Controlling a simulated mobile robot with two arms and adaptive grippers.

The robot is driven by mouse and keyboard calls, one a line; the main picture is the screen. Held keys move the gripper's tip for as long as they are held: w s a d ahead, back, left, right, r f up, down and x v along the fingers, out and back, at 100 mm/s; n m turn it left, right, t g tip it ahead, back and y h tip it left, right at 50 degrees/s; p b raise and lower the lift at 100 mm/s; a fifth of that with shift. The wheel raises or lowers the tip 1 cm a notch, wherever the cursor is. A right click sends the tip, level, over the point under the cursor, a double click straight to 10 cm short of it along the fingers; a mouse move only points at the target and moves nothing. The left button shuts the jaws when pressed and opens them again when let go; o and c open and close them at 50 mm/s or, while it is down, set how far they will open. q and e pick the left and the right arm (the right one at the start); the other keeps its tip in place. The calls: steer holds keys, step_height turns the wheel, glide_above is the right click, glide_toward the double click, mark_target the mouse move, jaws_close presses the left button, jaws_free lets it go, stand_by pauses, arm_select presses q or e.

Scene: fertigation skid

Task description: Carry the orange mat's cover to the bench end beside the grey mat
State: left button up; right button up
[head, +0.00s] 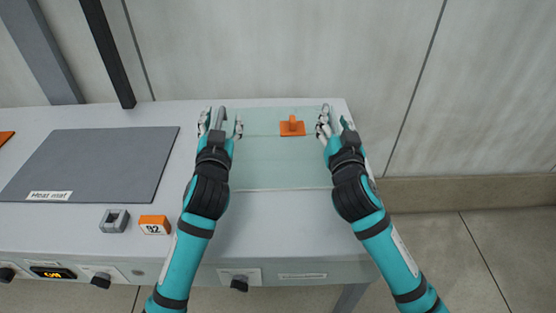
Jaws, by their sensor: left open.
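The cover, a clear, pale-green sheet (272,163) with an orange handle (292,128) on top, lies flat on the right end of the bench, to the right of the grey mat (100,158). My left gripper (221,120) is over the cover's left side, its fingers spread and nothing seen between them. My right gripper (335,117) is at the cover's right side, near the bench's right edge. Whether its fingers touch the cover is hard to tell. My forearms hide parts of both side edges. Only a corner of the orange mat (5,137) shows at the far left.
Knobs line the bench front (240,284). A dark post (107,50) rises behind. Open floor lies to the right.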

arm_select(q)
steer(key=o, duration=0.3)
arm_select(e)
steer(key=shift+r, duration=0.1)
arm_select(q)
steer(key=shift+o, duration=0.2)
steer(key=s, duration=1.2)
steer(key=shift+d, duration=0.2)
arm_select(e)
steer(key=shift+o, duration=0.4)
steer(key=o, duration=0.7)
steer(key=shift+o, duration=0.2)
steer(key=shift+s, duration=0.15)
steer(key=s, duration=1.1)
steer(key=shift+s+d, duration=0.15)
steer(key=shift+s, duration=0.25)
